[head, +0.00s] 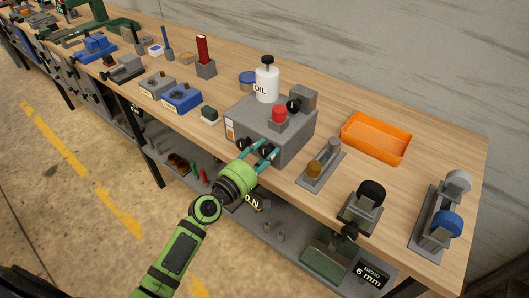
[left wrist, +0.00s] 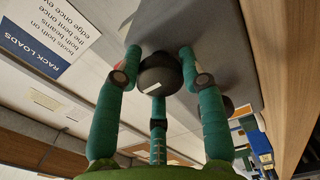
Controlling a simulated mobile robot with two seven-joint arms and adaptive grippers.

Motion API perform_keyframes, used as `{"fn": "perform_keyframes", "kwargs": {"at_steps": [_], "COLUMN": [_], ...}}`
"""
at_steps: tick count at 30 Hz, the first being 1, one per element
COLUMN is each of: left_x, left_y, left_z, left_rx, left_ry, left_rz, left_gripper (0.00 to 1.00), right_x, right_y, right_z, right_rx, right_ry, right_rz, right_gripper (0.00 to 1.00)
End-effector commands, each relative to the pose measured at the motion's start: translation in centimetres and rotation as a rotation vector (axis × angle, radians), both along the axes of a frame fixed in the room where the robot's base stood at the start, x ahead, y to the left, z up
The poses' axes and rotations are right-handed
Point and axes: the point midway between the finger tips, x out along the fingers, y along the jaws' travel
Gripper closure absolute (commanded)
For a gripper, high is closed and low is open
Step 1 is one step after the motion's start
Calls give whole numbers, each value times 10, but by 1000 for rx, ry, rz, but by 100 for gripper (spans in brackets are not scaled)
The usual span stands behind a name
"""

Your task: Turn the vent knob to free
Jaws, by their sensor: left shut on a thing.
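A grey box unit (head: 248,112) stands at the front of the bench, with dark round knobs on its front face. My left gripper (head: 259,148) reaches the front face from below. In the left wrist view its teal fingers (left wrist: 161,70) stand around a dark round knob (left wrist: 160,75) with a pale mark on it, shut on it. A second dark knob (left wrist: 227,105) shows to the right, apart from the fingers. The fingers partly cover the front in the head view. No lettering for the knob settings is legible. My right gripper is not in view.
A white oil bottle (head: 267,83) and a red button (head: 279,114) are on top of the box. An orange tray (head: 377,146) and a small grey fixture (head: 322,170) stand to the right. Blue and grey blocks (head: 181,98) stand to the left. A lower shelf (head: 275,215) runs beneath.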

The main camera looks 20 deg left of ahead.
Motion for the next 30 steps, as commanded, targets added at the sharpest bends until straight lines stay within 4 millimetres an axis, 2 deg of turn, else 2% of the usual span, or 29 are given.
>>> {"fn": "perform_keyframes", "kwargs": {"at_steps": [1,8,9,10,11,23,26,30], "left_x": [2,2,2,2,2,-4,-15,-44], "left_y": [3,3,3,3,3,3,7,18], "left_z": [6,6,6,6,6,1,0,-1], "left_rx": [-6,-6,-6,-6,-5,-1,0,3], "left_ry": [-11,-12,-12,-12,-11,-2,-2,0], "left_rz": [9,9,9,9,9,3,4,2], "left_gripper": [93,93,52,40,36,36,36,36], "right_x": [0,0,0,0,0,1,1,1], "right_y": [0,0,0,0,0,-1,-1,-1], "right_z": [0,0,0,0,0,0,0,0], "right_rx": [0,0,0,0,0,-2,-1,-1], "right_ry": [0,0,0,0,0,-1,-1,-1], "right_rz": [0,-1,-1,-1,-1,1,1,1], "right_gripper": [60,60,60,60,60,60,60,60]}}
